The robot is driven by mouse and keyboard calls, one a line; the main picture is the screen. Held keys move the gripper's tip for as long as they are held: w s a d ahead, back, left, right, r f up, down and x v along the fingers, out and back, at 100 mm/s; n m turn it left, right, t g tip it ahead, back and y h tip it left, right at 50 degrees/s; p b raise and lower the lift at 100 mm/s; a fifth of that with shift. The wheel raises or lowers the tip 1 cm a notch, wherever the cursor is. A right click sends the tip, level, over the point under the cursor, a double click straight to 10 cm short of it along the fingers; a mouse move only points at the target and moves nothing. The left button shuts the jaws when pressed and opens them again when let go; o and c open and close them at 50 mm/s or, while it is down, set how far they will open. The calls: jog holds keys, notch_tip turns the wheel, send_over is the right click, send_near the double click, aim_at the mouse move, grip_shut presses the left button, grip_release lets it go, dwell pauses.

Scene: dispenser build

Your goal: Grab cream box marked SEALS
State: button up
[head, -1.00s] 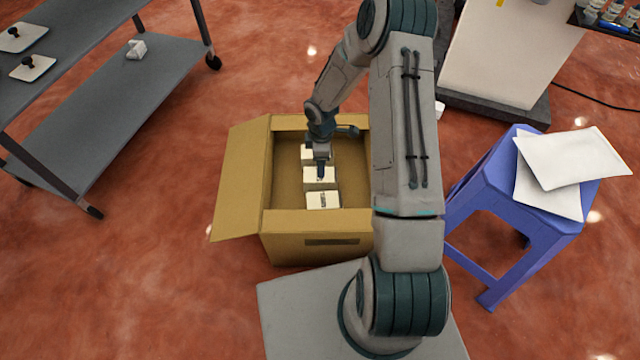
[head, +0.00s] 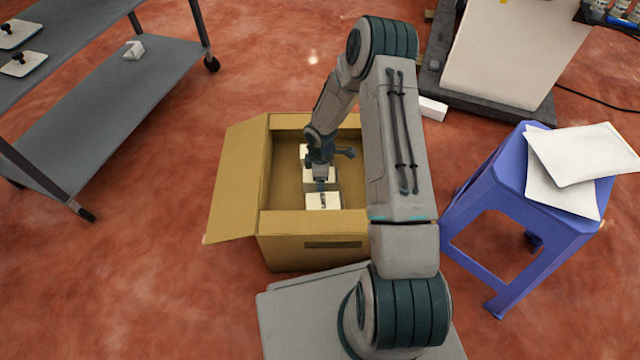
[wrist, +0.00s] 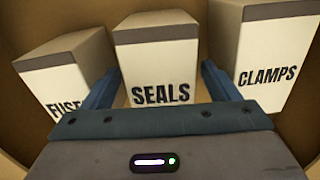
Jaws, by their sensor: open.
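The cream box marked SEALS (wrist: 160,72) stands in the middle of the wrist view, with its label facing me. In the head view it is the middle one of a row inside the cardboard box (head: 310,258), and my arm partly covers it. My gripper (wrist: 160,85) is open, with one finger on each side of the SEALS box's lower part. I cannot tell whether the fingers touch it. In the head view my gripper (head: 320,184) points down into the cardboard box.
A cream box marked FUSE-something (wrist: 62,65) stands left of SEALS and one marked CLAMPS (wrist: 265,55) stands right, both close to the fingers. The cardboard walls surround them. A blue stool (head: 500,190) is at right, a grey shelf cart (head: 130,100) at left.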

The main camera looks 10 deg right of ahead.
jog(key=shift+r, duration=0.1)
jog(key=c, duration=1.2)
jog(key=shift+r, duration=0.1)
